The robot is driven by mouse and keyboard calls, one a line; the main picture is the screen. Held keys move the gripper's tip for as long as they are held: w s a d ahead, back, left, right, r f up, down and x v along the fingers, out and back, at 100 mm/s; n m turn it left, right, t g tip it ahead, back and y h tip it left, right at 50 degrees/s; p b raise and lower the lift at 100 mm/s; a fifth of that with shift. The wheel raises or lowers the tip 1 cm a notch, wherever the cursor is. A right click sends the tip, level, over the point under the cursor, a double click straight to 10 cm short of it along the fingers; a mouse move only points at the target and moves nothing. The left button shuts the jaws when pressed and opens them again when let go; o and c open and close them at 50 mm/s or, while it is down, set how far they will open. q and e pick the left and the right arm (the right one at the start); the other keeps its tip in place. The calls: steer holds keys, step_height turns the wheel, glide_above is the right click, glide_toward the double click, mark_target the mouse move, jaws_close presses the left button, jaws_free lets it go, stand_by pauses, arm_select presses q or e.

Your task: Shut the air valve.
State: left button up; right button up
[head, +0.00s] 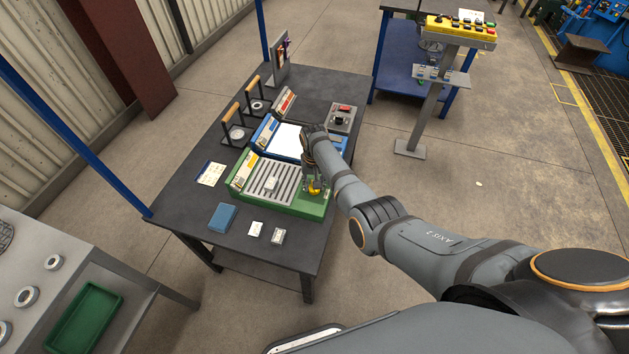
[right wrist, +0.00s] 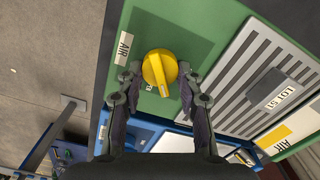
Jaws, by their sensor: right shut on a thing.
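The air valve is a round yellow knob (right wrist: 160,68) with a raised grip bar, on the green station (right wrist: 175,32). In the right wrist view the bar runs nearly up and down, slightly tilted. An AIR label (right wrist: 123,47) is to its left; a small label below it is partly hidden. My right gripper (right wrist: 157,82) has a finger on either side of the knob and is shut on it. In the head view the knob (head: 314,189) shows at the right end of the green station, under my right gripper (head: 313,180). My left gripper is not in view.
The green station has a grey slatted plate with a LOT 51 card (right wrist: 275,95). A blue station (head: 262,133) stands behind it on the dark table (head: 185,205). A blue box (head: 222,217) and small white items lie in front. A yellow control box (head: 460,31) stands behind right.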

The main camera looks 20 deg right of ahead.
steer(key=n+p, duration=0.1)
steer(key=n, duration=0.4)
steer(key=shift+a+r+n+p, duration=0.1)
steer(key=shift+a+n+p, duration=0.05)
steer(key=shift+n+p, duration=0.15)
steer(key=n+p, duration=0.1)
steer(key=n, duration=0.4)
steer(key=shift+a, duration=0.1)
stand_by(0.3)
steer(key=o, duration=1.2)
steer(key=shift+c, duration=0.2)
step_height(320, 180, up, 12)
